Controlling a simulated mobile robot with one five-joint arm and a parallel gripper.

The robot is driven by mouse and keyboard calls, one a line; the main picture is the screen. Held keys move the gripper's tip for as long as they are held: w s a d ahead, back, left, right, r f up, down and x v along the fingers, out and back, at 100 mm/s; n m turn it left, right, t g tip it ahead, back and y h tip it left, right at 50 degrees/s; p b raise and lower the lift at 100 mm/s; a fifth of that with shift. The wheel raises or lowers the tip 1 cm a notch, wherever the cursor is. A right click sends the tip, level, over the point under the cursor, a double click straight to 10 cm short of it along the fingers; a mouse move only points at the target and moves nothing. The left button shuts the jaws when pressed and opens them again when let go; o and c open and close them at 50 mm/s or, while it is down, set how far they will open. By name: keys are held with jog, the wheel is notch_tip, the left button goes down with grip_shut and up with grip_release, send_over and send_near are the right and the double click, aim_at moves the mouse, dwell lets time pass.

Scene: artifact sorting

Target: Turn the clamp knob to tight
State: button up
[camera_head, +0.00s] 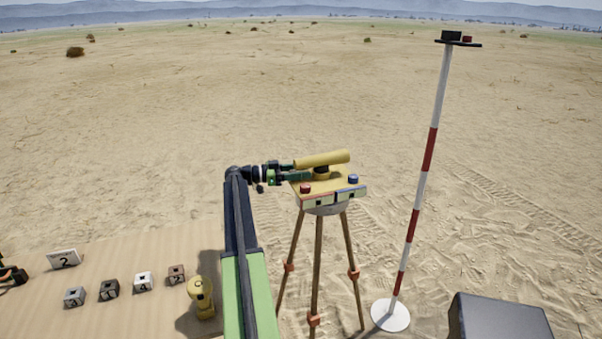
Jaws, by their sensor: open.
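A yellow surveying instrument with a tube-shaped scope (322,159) stands on a tripod (318,255). Its yellow top plate carries a red knob (305,189) at the left and a blue knob (353,180) at the right. Labels on the plate's front edge are too small to read, and I cannot tell which knob is the clamp knob. My gripper (302,170) is open at the plate's left side, just left of the dark mount under the scope and behind the red knob. I cannot tell whether it touches anything.
A red-and-white pole (425,165) on a white round base (390,315) stands right of the tripod. Several small numbered blocks, a numbered sign (63,259) and a yellow object (201,297) are at lower left. A grey box (498,318) is at lower right. Open sand lies behind.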

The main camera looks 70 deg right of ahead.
jog(key=shift+c, duration=0.5)
grip_shut()
jog(key=shift+m+g+y, duration=0.5)
jog(key=shift+m+y, duration=0.2)
jog(key=shift+y, duration=0.3)
jog(key=shift+s+a+m+g+y, duration=0.1)
jog(key=shift+a+m+g+y, duration=0.1)
jog(key=shift+m+y, duration=0.35)
jog(key=shift+a+m+g+y, duration=0.2)
jog(key=shift+m+y, duration=0.15)
jog(key=shift+y, duration=0.4)
jog(key=shift+o, duration=0.5)
grip_release()
